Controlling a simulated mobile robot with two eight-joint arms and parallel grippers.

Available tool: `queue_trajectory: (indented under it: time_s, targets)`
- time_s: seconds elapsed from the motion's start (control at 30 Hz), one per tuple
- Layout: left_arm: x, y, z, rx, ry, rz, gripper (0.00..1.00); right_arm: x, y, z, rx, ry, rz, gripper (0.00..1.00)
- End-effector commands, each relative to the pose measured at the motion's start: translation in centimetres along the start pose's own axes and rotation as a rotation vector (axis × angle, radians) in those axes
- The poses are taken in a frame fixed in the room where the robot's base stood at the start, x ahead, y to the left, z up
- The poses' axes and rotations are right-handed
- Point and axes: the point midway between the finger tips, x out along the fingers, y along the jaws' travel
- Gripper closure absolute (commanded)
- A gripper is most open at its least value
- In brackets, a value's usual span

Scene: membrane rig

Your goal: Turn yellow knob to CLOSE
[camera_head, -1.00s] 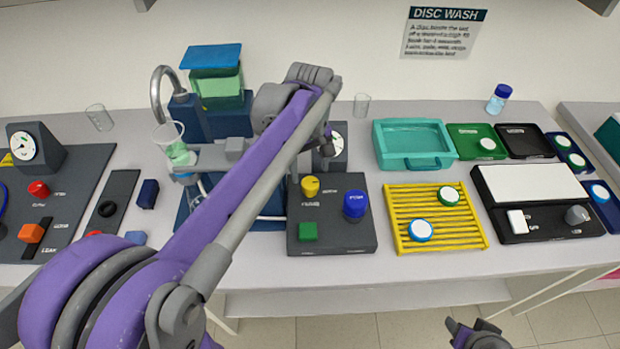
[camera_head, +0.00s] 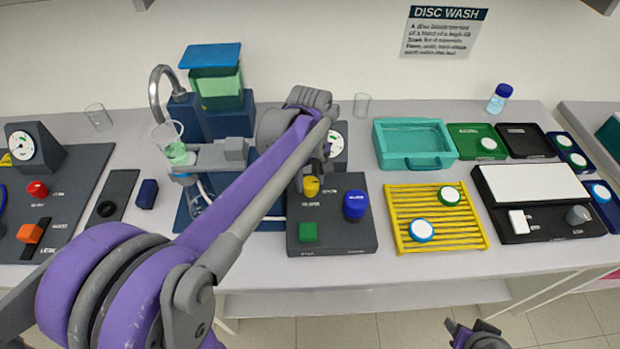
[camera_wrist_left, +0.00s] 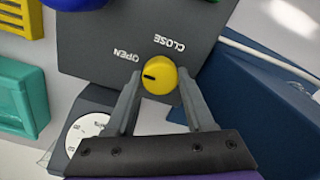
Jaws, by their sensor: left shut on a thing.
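The yellow knob (camera_head: 311,187) sits on the dark control panel (camera_head: 335,237), with a blue knob (camera_head: 355,204) and a green square button (camera_head: 308,232) beside it. In the left wrist view the yellow knob (camera_wrist_left: 158,75) lies between the fingertips of my left gripper (camera_wrist_left: 160,80), which is shut on it. Its black mark points to the picture's left, nearer the OPEN label (camera_wrist_left: 127,54) than the CLOSE label (camera_wrist_left: 170,43). In the head view the arm partly hides the left gripper (camera_head: 308,180). My right gripper (camera_head: 475,335) is at the bottom edge, away from the bench.
A gauge (camera_wrist_left: 85,128) stands close behind the panel. A blue stand with a tube (camera_head: 215,125) is to the left. The yellow rack (camera_head: 408,196) with two discs and a teal tray (camera_head: 410,125) are to the right.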

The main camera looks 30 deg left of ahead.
Motion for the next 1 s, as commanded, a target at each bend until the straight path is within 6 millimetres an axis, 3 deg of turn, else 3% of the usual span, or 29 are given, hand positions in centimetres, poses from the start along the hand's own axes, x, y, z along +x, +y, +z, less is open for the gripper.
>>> queue_trajectory:
  time_s: [0.03, 0.13, 0.17, 0.57, 1.0]
  targets:
    - [-0.01, 0.00, 0.00, 0.000, 0.000, 0.000, 0.81, 0.00, 0.00, 0.00, 0.000, 0.000, 0.000, 0.50]
    - [-0.01, 0.00, 0.00, 0.000, 0.000, 0.000, 0.99, 0.00, 0.00, -0.01, 0.000, 0.000, 0.000, 0.50]
    - [-0.02, 0.00, 0.00, 0.000, 0.000, 0.000, 1.00, 0.00, 0.00, -0.01, 0.000, 0.000, 0.000, 0.50]
    - [0.00, 0.00, 0.00, 0.089, 0.000, 0.000, 1.00, 0.10, 0.00, 0.12, 0.000, -0.001, 0.000, 0.50]
    - [-0.01, 0.02, 0.01, 0.460, 0.000, 0.000, 1.00, 0.44, 0.00, 0.49, 0.000, -0.004, 0.000, 0.50]
